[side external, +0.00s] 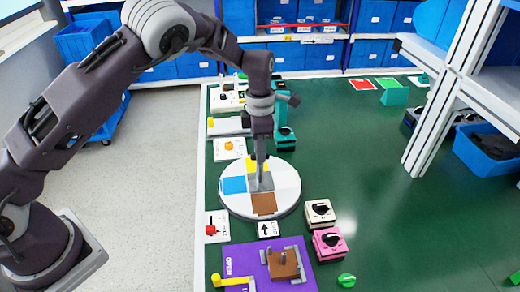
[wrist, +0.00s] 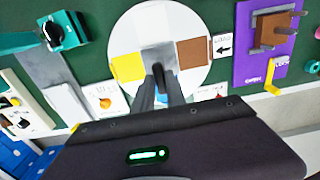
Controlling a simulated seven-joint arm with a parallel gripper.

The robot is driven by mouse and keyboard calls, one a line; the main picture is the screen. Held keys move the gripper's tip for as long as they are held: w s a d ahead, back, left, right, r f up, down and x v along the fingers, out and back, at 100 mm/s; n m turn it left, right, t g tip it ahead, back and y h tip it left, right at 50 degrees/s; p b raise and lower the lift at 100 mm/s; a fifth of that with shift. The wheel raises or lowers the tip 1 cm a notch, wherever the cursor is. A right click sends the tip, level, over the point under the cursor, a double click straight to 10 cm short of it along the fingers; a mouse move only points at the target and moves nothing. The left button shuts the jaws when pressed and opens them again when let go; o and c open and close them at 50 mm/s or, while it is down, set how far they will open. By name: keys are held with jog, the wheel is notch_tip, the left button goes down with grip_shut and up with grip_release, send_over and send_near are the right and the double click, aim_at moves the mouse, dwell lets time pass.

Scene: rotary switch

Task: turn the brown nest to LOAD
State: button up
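A round white turntable (side external: 286,204) lies on the green table with coloured square patches and a grey square hub (side external: 261,183) at its middle. The brown nest (side external: 264,204) is at its front edge in the side view, facing a white arrow card (side external: 269,230). In the wrist view the brown nest (wrist: 192,53) is right of the hub, beside the arrow card (wrist: 222,47). My gripper (side external: 261,181) points down at the hub; its fingertips (wrist: 158,74) are close together there. Whether they grip anything is unclear. No LOAD lettering is readable.
A purple board (side external: 240,262) with a brown block (side external: 284,265) and a yellow lever (side external: 232,281) lies in front. Beige (side external: 320,212) and pink (side external: 329,243) knob boxes stand at right. Cards and a teal device (side external: 285,137) are behind. The table's right side is mostly clear.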

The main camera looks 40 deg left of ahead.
jog(key=o, duration=0.3)
notch_tip(320, 180, up, 7)
jog(key=shift+r, duration=0.1)
dwell(0.4)
jog(key=s+a+r+m+t+h, duration=0.2)
jog(key=s+a+r+m, duration=0.1)
jog(key=s+r+m, duration=1.2)
jog(key=s+m+t, duration=0.1)
jog(key=s+m, duration=0.3)
jog(key=s, duration=0.2)
jog(key=s+a+m+t+y, duration=0.1)
jog(key=s+m, duration=0.3)
jog(key=s, duration=0.2)
jog(key=s+a+m+t+y, duration=0.1)
jog(key=s+m, duration=0.3)
jog(key=s, duration=0.2)
jog(key=shift+s+a+r+t, duration=0.2)
jog(key=shift+s+t, duration=0.1)
jog(key=shift+s, duration=0.1)
